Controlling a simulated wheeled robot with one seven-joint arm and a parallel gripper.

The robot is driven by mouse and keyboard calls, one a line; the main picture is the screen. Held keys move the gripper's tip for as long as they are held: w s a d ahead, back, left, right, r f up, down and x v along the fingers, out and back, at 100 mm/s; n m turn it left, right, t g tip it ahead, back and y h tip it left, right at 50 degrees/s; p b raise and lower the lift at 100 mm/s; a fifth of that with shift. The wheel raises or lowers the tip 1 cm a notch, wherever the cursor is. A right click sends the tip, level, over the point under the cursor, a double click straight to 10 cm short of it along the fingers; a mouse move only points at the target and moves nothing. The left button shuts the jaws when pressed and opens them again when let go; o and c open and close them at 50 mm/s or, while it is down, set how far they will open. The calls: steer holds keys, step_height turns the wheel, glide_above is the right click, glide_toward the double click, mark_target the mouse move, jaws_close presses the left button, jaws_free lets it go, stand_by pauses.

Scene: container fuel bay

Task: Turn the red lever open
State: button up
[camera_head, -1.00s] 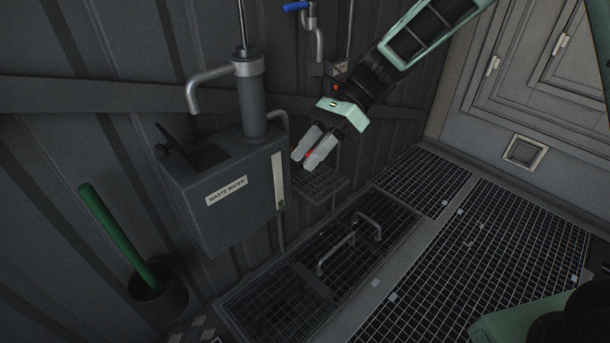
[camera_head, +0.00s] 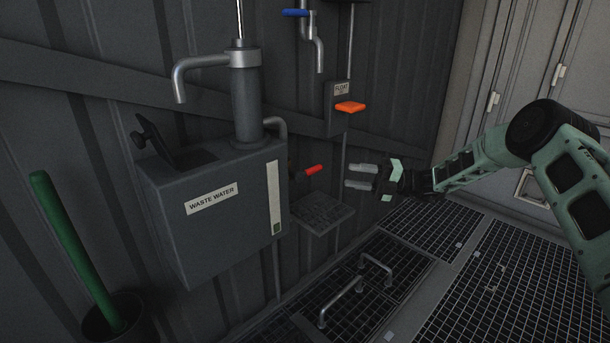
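The red lever (camera_head: 314,169) sticks out to the right from a small valve fitting (camera_head: 297,174) beside the waste water tank (camera_head: 205,215). It points right and slightly upward, above a small grated shelf (camera_head: 322,213). My gripper (camera_head: 352,176) is to the right of the lever, its two fingers pointing left toward it. The fingers are apart with a gap between them and nothing in it. A gap shows in the picture between the fingertips and the lever's end.
A blue-handled tap (camera_head: 296,13) and an orange float switch paddle (camera_head: 350,107) are on the wall above. A metal spout (camera_head: 180,85) rises over the tank. A green-handled brush (camera_head: 75,250) stands at left. Floor grating (camera_head: 470,270) with raised handles (camera_head: 345,300) lies below.

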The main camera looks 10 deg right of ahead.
mark_target(307, 170)
steer(key=b+x, duration=0.4)
steer(key=x, duration=1)
steer(key=shift+f, duration=0.1)
jaws_close()
